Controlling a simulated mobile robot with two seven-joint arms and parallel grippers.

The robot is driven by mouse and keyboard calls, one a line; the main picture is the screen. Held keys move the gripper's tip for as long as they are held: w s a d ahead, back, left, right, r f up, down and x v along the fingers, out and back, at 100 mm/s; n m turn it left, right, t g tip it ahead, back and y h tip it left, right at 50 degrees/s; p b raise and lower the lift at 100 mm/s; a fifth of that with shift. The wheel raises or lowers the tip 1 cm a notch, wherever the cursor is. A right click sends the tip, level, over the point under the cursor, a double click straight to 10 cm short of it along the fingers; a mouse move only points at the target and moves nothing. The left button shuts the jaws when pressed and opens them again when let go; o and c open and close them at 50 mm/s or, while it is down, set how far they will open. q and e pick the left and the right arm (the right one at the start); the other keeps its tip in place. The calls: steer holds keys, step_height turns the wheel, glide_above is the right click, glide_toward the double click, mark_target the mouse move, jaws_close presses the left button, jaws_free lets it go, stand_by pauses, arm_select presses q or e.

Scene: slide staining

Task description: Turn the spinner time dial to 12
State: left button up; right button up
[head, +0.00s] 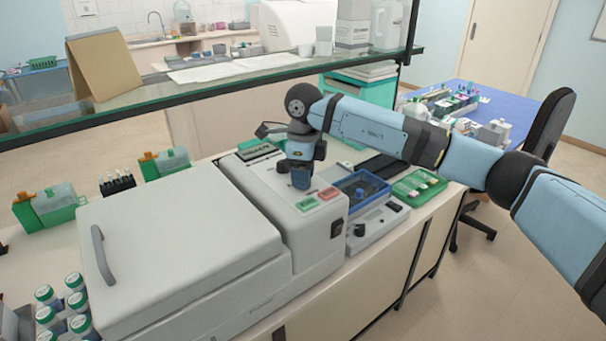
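The spinner (180,235) is a large light-grey machine on the bench, with a closed lid and a grey handle (103,255) at its left. Its control panel (275,190) is on the raised right part, with a green button (306,204) and a red button (329,193). My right gripper (299,181) points down over this panel, just behind the buttons. Its fingers look dark and small, and I cannot tell whether they are open or touching anything. The time dial cannot be made out; the gripper may cover it. My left gripper is out of view.
A device with a blue tray (338,187) and a green rack (410,188) stand right of the spinner. Several green-capped jars (78,302) stand at lower left. A glass shelf (150,92) runs behind the bench. Green holders (165,163) stand behind the lid.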

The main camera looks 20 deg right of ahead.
steer(key=shift+m, duration=0.3)
steer(key=m+b, duration=0.1)
steer(key=m, duration=0.1)
steer(key=shift+f+m, duration=0.1)
steer(key=shift+m, duration=0.2)
steer(key=m+b, duration=0.1)
steer(key=m, duration=0.2)
steer(key=shift+m, duration=0.3)
steer(key=m, duration=0.2)
steer(key=shift+d+m+b, duration=0.1)
steer(key=shift+m+b, duration=0.2)
steer(key=shift+m, duration=0.1)
steer(key=m, duration=0.4)
steer(key=shift+t+b, duration=0.35)
steer(key=shift+t, duration=0.05)
steer(key=m, duration=0.6)
steer(key=shift+s+b, duration=0.1)
steer(key=shift+b, duration=0.2)
steer(key=shift+m, duration=0.3)
steer(key=o, duration=0.9)
